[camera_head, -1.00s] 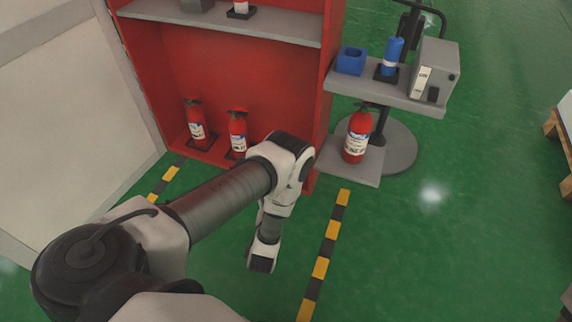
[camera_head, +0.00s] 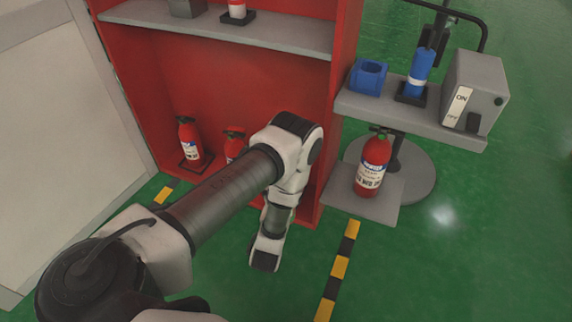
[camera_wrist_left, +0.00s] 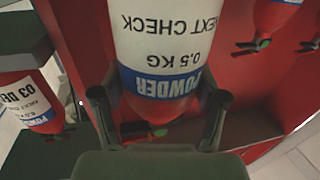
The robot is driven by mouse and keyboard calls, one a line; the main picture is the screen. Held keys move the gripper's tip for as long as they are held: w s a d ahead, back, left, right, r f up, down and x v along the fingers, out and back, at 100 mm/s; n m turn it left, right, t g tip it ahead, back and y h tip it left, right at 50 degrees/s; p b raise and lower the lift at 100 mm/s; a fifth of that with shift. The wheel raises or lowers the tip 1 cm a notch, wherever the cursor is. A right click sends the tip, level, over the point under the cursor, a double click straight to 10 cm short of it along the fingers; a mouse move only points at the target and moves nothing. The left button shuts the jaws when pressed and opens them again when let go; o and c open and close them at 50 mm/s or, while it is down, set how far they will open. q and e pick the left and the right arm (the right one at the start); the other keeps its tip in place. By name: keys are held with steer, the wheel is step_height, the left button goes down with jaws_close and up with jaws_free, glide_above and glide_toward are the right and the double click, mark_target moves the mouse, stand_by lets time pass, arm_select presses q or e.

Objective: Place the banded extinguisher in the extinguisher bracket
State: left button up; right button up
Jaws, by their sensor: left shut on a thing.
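My left gripper (camera_wrist_left: 158,98) is shut on a red extinguisher with a white label and a blue strip (camera_wrist_left: 165,50), seen in the left wrist view. In the head view my left arm hides the gripper and the held extinguisher. Another red extinguisher (camera_head: 372,165) stands on the stand's low grey shelf. Two more, a left one (camera_head: 188,140) and one partly hidden by my arm (camera_head: 234,145), stand in the red cabinet. I cannot tell which fixture is the extinguisher bracket. My right gripper is not in view.
The red cabinet (camera_head: 260,85) has a grey upper shelf (camera_head: 225,30). Right of it, a stand's grey upper shelf (camera_head: 395,112) carries a blue square holder (camera_head: 368,77), a blue cylinder (camera_head: 420,68) and a grey switch box (camera_head: 477,85). Green floor is clear at the lower right.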

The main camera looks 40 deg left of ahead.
arm_select(q)
steer(key=w+a+f+b, duration=0.4)
steer(key=w+a+b, duration=0.3)
steer(key=w+b, duration=0.4)
steer(key=shift+a+f, duration=0.2)
steer(key=shift+a, duration=0.15)
steer(key=o, duration=1.4)
steer(key=shift+f+b, duration=0.25)
steer(key=shift+b, duration=0.1)
steer(key=o, duration=0.4)
steer(key=shift+r, duration=0.1)
